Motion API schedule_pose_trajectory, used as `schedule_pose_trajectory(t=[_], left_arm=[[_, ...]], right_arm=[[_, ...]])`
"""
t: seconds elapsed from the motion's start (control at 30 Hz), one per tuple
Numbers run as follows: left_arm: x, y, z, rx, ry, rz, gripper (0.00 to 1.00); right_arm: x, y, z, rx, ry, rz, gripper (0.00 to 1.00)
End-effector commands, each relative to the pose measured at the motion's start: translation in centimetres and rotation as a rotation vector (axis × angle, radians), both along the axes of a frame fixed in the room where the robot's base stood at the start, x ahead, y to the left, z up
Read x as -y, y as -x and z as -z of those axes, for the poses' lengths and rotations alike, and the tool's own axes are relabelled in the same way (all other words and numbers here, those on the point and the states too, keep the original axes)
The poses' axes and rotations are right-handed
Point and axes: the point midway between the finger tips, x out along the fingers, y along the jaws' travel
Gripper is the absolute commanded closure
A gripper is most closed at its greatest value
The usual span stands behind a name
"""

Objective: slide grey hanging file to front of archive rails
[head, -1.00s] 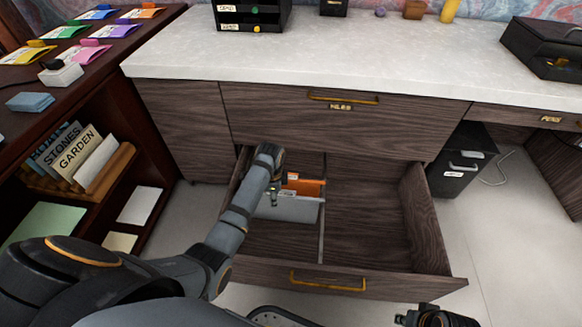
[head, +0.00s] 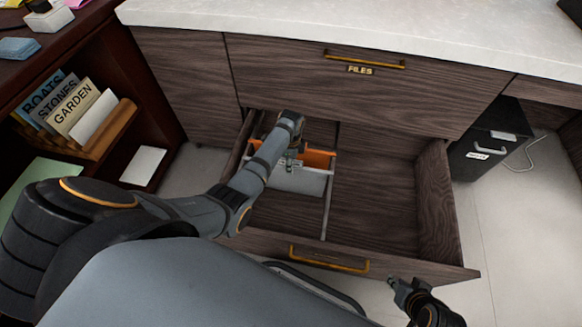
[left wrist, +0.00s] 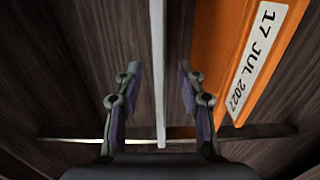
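The grey hanging file (head: 303,181) hangs upright in the left bay of the open drawer (head: 447,200), just in front of an orange file (head: 319,157). My left gripper (head: 290,163) reaches down over the grey file, and the arm hides part of it. In the left wrist view the open left gripper (left wrist: 159,78) straddles the thin grey file edge (left wrist: 159,45), with a gap on each side. The orange file (left wrist: 228,60), labelled "17 JUL 2027", lies right of the fingers. My right gripper (head: 405,287) is empty outside the drawer's front right and looks open.
A rail (head: 328,205) divides the drawer; its right bay is empty. Bare floor of the left bay shows in front of the grey file. The drawer front has a brass handle (head: 329,258). A bookshelf (head: 125,120) stands left, a black cabinet (head: 480,150) right.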

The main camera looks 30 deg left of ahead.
Motion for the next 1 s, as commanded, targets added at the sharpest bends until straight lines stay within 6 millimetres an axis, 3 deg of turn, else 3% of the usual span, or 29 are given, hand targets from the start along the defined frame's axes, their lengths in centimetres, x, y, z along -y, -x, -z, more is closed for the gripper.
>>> schedule_pose_trajectory(t=[0.1, 0.37, 0.67, 1.0], left_arm=[[0.01, 0.00, 0.83, 0.000, 0.000, 0.000, 0.60], [0.01, 0.01, 0.84, 0.000, 0.000, 0.000, 0.60], [0.01, 0.02, 0.85, 0.000, 0.000, 0.000, 1.00], [0.03, 0.20, 0.74, -0.001, 0.000, 0.000, 1.00]], right_arm=[[-0.13, -0.05, 0.46, 0.020, -0.007, 0.004, 0.80], [-0.16, -0.10, 0.37, 0.026, -0.009, 0.005, 0.80], [-0.15, -0.08, 0.37, 0.024, -0.009, 0.004, 0.80], [-0.11, 0.02, 0.14, 0.019, -0.007, 0.004, 0.80]])
